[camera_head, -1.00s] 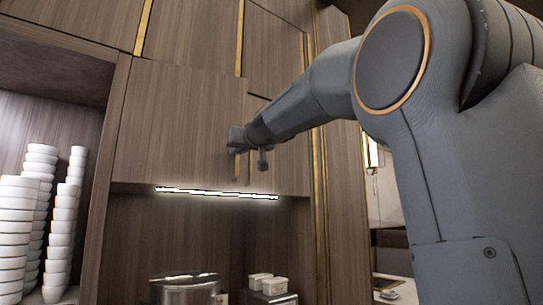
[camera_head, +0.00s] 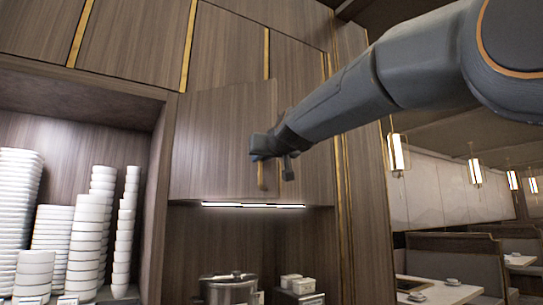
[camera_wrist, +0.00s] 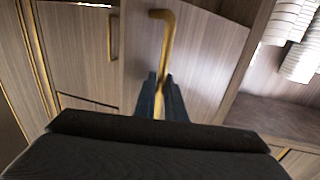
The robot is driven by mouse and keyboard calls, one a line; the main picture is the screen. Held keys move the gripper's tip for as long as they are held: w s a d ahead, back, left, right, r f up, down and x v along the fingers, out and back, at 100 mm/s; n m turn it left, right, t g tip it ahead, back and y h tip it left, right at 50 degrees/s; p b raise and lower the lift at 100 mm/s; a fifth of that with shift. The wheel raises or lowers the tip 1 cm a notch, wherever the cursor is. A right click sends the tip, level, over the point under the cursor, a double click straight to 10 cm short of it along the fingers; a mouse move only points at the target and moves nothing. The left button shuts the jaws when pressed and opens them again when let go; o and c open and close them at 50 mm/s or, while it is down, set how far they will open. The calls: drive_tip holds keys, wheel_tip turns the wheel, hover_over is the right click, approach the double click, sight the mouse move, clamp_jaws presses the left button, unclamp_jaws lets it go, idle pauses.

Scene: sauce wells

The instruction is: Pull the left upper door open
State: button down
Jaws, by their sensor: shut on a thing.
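The left upper door (camera_head: 222,140) is a brown wood-grain panel. It stands partly open, its right edge swung out from the cabinet front and its top edge sloping up to the right. Its vertical gold bar handle (camera_head: 262,177) is near that right edge. My gripper (camera_head: 261,156) is shut on the handle, whose lower part shows below the fingers. In the wrist view the handle (camera_wrist: 167,45) runs down between my two dark fingers (camera_wrist: 160,100), and the door (camera_wrist: 205,50) lies behind it. My arm hides part of the right door.
The closed right upper door (camera_head: 316,170) has its own gold handle (camera_wrist: 114,37). A light strip (camera_head: 252,205) runs under the cabinet. Below are a metal pot (camera_head: 229,290) and small white containers (camera_head: 290,281). Stacked white bowls (camera_head: 88,240) fill the left shelf.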

idle(0.3)
drive_tip(key=c, duration=1.8)
unclamp_jaws()
drive_tip(key=shift+a, duration=0.1)
drive_tip(key=shift+w, duration=0.1)
drive_tip(key=shift+b+v, duration=1.4)
drive_tip(key=shift+v, duration=2.55)
